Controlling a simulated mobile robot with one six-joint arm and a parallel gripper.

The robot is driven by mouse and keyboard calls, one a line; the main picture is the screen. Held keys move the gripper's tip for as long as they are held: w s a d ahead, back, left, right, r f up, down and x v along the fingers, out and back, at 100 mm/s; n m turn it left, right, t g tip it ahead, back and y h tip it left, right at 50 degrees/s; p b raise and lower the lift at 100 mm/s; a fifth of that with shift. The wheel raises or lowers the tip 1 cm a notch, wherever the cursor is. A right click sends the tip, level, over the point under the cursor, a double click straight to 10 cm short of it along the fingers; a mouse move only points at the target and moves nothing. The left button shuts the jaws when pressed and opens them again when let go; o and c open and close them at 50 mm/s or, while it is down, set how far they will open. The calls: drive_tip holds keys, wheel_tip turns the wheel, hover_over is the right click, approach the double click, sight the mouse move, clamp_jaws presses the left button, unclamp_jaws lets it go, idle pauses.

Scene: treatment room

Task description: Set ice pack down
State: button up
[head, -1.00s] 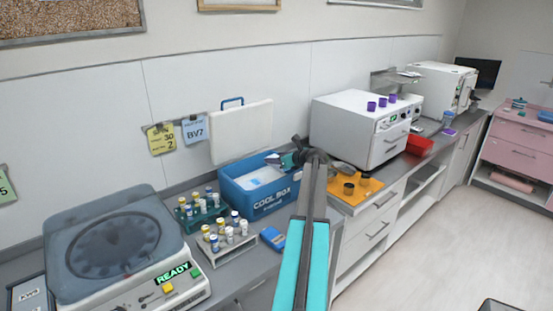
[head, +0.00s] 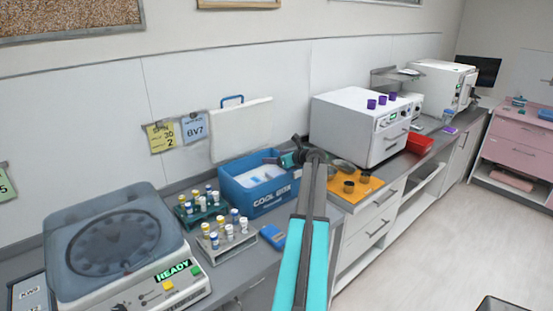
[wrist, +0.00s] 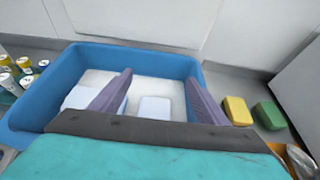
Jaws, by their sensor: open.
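The blue cool box (head: 268,200) stands open on the counter and also fills the middle of the wrist view (wrist: 28,118). Its inside is white. Two pale, block-shaped packs lie in it: one (wrist: 155,107) shows between my fingers, the other (wrist: 80,97) lies to the left, partly behind my left finger. I cannot tell which is the task's ice pack. My gripper (wrist: 159,78) is open over the box, its fingers apart with a gap to the middle pack. In the head view my gripper (head: 275,159) is small, at the box's back right.
Racks of capped tubes (head: 230,238) and a centrifuge (head: 115,245) stand left of the box. A white lid (head: 240,130) leans on the wall behind. A yellow block (wrist: 237,110) and a green block (wrist: 269,114) lie close right. An orange mat (head: 350,195) holds small pots.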

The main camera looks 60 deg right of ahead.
drive_tip(key=shift+r, duration=0.5)
drive_tip(key=b+v, duration=0.3)
drive_tip(key=v, duration=0.9)
drive_tip(key=shift+r, duration=0.2)
